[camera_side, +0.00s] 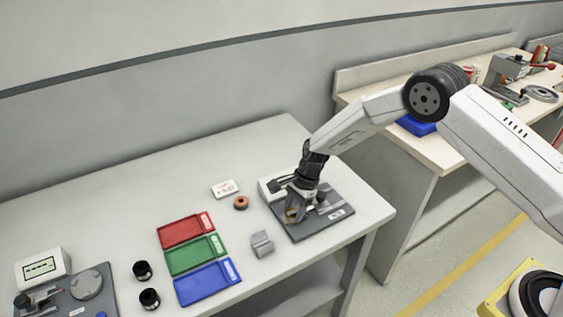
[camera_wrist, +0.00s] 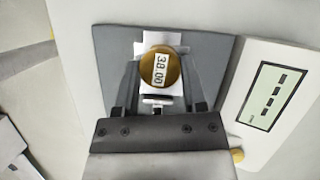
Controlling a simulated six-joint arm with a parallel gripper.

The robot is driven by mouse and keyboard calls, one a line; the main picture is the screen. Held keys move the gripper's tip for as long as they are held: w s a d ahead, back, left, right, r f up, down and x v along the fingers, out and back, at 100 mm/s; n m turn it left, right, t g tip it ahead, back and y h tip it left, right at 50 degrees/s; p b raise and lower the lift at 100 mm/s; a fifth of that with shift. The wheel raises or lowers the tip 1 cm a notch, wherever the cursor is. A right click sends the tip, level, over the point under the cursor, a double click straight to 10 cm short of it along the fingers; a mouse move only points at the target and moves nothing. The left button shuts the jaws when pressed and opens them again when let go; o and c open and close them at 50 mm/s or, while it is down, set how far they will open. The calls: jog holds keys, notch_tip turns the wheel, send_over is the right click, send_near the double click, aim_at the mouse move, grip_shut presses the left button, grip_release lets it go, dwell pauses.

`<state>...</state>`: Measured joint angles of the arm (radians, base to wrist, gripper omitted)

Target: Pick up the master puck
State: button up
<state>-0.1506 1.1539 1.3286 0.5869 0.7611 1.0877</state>
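The master puck (camera_wrist: 160,69) is a round brass disc with a white label reading 38.00. It sits between the two fingers of my gripper (camera_wrist: 161,75) in the wrist view. The fingers stand on either side of it, their tips close to its rim. Whether they press on it I cannot tell. In the side view my gripper (camera_side: 297,208) points down over a dark grey gauge plate (camera_side: 311,228), and a bit of the brass puck (camera_side: 291,215) shows at its tips. The puck's underside is hidden.
A white display unit (camera_wrist: 268,95) stands beside the plate. A grey block (camera_side: 261,244), an orange-brown ring (camera_side: 241,203) and a white card (camera_side: 226,189) are left of the plate.

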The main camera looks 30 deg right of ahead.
jog(key=shift+r, duration=0.1)
grip_shut()
jog(key=shift+r, duration=0.75)
jog(key=s+d+r, duration=0.3)
jog(key=s+r, duration=0.8)
jog(key=s, duration=0.2)
jog(key=shift+s+r, duration=0.15)
jog(key=shift+s, duration=0.15)
